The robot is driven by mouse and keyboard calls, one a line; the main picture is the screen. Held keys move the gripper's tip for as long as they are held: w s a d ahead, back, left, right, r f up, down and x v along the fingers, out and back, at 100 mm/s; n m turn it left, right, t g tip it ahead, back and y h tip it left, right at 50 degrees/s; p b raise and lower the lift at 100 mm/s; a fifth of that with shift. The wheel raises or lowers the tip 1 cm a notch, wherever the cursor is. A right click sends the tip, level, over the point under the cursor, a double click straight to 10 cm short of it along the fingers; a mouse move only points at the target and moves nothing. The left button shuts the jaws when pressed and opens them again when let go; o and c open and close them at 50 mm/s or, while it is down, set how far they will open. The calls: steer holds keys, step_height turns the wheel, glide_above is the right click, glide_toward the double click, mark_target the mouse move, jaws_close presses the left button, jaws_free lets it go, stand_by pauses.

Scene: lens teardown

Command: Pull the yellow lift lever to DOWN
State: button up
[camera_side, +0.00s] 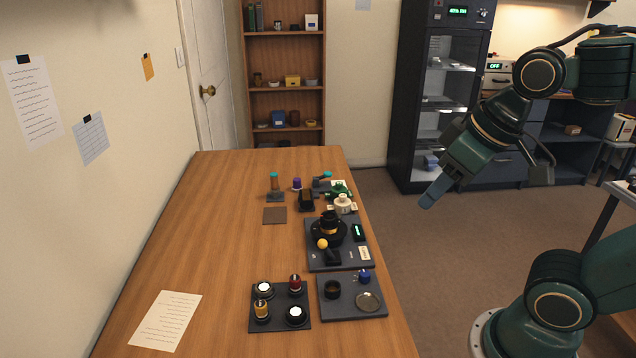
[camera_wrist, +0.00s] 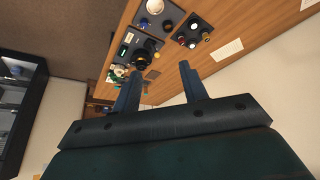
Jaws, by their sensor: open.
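The yellow lift lever (camera_side: 322,244) shows as a yellow ball knob at the front left of a black round lens fixture (camera_side: 329,227). The fixture stands on a dark base plate (camera_side: 318,264) near the table's right edge. Which lever position this is I cannot tell, as the plate's small labels are unreadable. In the wrist view the fixture (camera_wrist: 142,54) appears beyond my fingers, and the lever is not clear. My gripper (camera_side: 431,199) hangs in the air right of the table, apart from the lever. Its two fingers (camera_wrist: 160,72) are spread and empty.
A dark tray (camera_side: 354,308) and a plate with several knobs (camera_side: 280,318) lie in front of the fixture. Small items, including a white part (camera_side: 343,203), stand behind it. A paper sheet (camera_side: 165,321) lies at front left. The table's (camera_side: 210,235) left half is mostly clear.

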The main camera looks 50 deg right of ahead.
steer(key=w+g, duration=0.2)
steer(key=w, duration=0.6)
steer(key=n+g+h, duration=0.1)
steer(key=n+g, duration=0.1)
steer(key=g, duration=0.1)
glide_above(322, 240)
steer(key=a, duration=0.1)
step_height(322, 240, down, 12)
steer(key=shift+s+a+r, duration=0.1)
steer(key=shift+r, duration=0.05)
steer(key=f, duration=0.9)
steer(key=d+f, duration=0.1)
steer(key=f, duration=0.3)
steer(key=shift+f, duration=0.35)
jaws_close()
